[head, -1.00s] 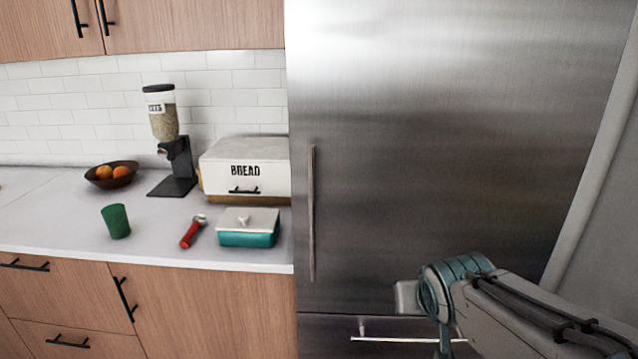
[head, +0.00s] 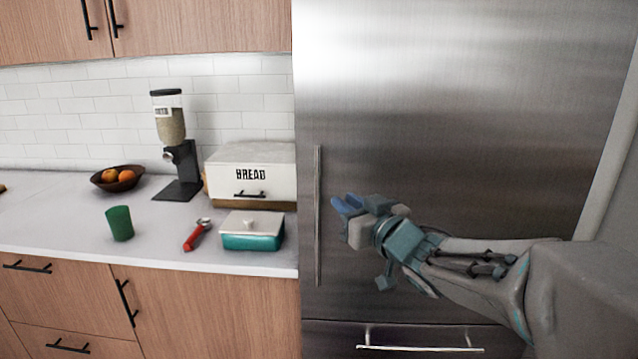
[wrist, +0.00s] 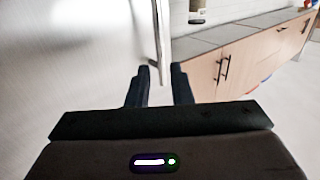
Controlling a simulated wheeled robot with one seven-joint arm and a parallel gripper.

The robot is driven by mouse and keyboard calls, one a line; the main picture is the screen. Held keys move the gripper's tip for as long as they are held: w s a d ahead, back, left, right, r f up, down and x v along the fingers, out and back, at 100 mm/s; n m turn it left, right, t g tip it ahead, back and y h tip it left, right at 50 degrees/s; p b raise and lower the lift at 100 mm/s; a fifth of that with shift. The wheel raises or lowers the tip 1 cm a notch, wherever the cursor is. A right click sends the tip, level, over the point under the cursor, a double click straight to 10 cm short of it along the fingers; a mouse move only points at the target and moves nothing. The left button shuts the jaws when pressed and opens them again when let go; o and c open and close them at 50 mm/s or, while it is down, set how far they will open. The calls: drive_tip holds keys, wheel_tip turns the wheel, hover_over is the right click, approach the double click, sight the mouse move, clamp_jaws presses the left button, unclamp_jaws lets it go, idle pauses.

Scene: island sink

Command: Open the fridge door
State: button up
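The fridge door (head: 450,120) is a large brushed steel panel, and it is shut. Its long vertical handle (head: 318,215) runs along the door's left edge. My gripper (head: 340,204) is in front of the door, just right of the handle at about its mid-height, with blue fingertips pointing left toward it. In the wrist view the two dark fingers (wrist: 160,85) are apart with nothing between them. The handle (wrist: 162,40) stands ahead, in line with the gap between the fingers and apart from them.
A steel drawer with a horizontal handle (head: 420,348) is below the door. The counter (head: 70,225) on the left holds a bread box (head: 250,172), a teal dish (head: 252,232), a red-handled tool (head: 197,235), a green cup (head: 119,223), a fruit bowl (head: 118,178) and a dispenser (head: 173,150).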

sight(320, 183)
drive_tip(key=p+x, duration=0.1)
drive_tip(key=x, duration=1.1)
clamp_jaws()
